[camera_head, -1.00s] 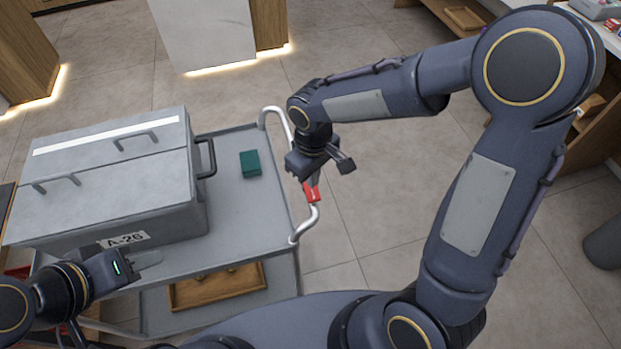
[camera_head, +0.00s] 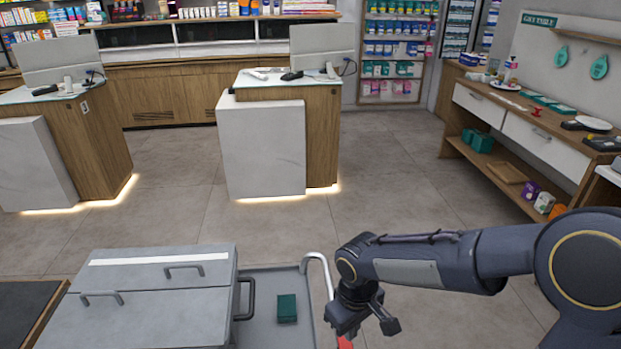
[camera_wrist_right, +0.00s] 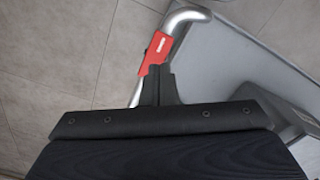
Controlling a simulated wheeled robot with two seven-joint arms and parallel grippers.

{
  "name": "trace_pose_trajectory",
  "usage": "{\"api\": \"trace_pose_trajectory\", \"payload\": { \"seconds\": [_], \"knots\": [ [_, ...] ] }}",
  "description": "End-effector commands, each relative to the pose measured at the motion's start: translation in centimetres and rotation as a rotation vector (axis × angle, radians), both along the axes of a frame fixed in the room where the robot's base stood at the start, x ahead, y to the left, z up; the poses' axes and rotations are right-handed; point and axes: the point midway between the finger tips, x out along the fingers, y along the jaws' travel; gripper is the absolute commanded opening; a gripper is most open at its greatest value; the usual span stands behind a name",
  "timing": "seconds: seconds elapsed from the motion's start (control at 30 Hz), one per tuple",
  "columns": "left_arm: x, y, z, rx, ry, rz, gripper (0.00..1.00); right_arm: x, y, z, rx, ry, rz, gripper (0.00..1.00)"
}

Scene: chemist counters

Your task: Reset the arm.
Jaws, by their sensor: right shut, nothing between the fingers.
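My right arm reaches in from the right in the head view, and its gripper (camera_head: 354,325) hangs pointing down beside the cart's right rail. In the right wrist view the same gripper (camera_wrist_right: 158,82) shows its two fingers together with nothing between them. A red clip or sleeve (camera_wrist_right: 154,52) sits on the silver cart rail (camera_wrist_right: 181,24) just beyond the fingertips; I cannot tell whether they touch it. My left gripper is outside the head view.
A grey cart (camera_head: 261,286) stands at the front, carrying a grey lidded case (camera_head: 150,318) and a small green box (camera_head: 287,308). Two counters (camera_head: 262,147) stand behind it. A gift-table desk (camera_head: 540,139) is at the right. The floor between is clear.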

Motion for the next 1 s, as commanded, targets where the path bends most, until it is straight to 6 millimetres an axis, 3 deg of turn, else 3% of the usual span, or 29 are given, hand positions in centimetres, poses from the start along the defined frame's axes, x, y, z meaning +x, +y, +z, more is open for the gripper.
{"api": "trace_pose_trajectory", "payload": {
  "seconds": [0.17, 0.3, 0.5, 0.73, 1.0],
  "knots": [
    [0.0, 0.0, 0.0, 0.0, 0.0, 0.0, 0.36, -1.5, -2.5, 2.7, 0.058, -0.038, -0.097, 0.0],
    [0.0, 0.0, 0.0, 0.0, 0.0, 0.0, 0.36, -4.8, -5.7, 6.0, 0.158, -0.1, -0.252, 0.0],
    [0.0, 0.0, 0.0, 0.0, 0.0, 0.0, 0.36, -10.6, -8.7, 8.9, 0.315, -0.21, -0.471, 0.0],
    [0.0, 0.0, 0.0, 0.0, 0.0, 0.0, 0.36, -15.1, -9.3, 9.7, 0.449, -0.323, -0.638, 0.0],
    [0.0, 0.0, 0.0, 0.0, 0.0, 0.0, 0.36, -16.2, -9.1, 9.7, 0.492, -0.359, -0.684, 0.0]
  ]
}}
